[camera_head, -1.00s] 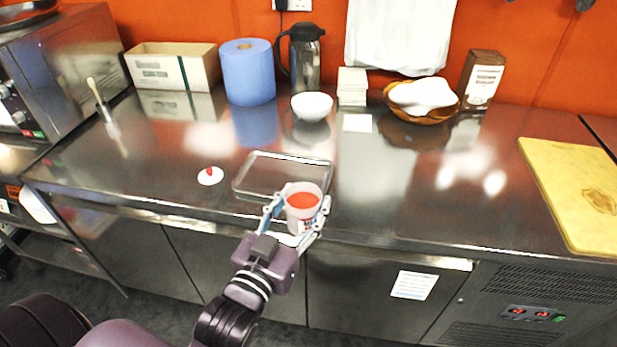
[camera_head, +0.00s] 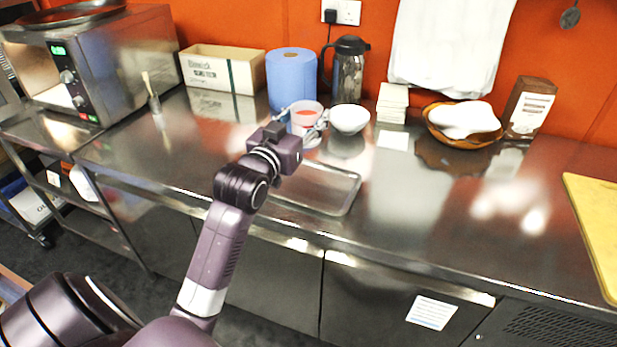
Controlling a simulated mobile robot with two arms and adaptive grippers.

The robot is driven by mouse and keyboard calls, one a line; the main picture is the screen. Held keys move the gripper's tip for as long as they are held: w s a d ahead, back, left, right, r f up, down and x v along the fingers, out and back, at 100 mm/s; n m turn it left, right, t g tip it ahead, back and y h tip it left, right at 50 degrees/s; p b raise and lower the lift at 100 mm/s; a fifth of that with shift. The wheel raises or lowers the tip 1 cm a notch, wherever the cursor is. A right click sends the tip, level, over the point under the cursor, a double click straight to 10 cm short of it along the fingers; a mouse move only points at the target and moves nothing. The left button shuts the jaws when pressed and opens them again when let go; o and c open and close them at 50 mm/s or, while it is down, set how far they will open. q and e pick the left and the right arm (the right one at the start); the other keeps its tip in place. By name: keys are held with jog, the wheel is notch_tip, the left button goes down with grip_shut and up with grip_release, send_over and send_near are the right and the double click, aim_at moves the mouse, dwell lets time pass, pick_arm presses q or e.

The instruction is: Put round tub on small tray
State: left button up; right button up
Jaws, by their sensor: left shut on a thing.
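The round tub (camera_head: 306,117) is a pale cup-shaped tub with red-orange contents. My left gripper (camera_head: 305,125) is shut on it and holds it upright, in the picture behind the tray and just left of the white bowl. I cannot tell whether its base touches the counter. The small tray (camera_head: 328,187) is a shallow metal tray lying on the steel counter near its front edge. My left wrist and forearm cover its left part. Nothing shows on its visible part. My right gripper is not in view.
The white bowl (camera_head: 349,119) stands close to the right of the tub. A blue paper roll (camera_head: 291,79), a dark jug (camera_head: 348,68) and a cardboard box (camera_head: 222,70) stand behind. The counter (camera_head: 410,205) right of the tray is clear.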

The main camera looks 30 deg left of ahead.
pick_arm(q)
notch_tip(320, 180, down, 16)
jog(key=shift+r+b, duration=0.25)
jog(key=shift+b, duration=0.05)
jog(key=shift+f, duration=0.3)
jog(key=shift+f, duration=0.1)
jog(key=o, duration=1.4)
jog(key=s+d+b, duration=0.1)
jog(key=s+d, duration=0.1)
jog(key=s, duration=1)
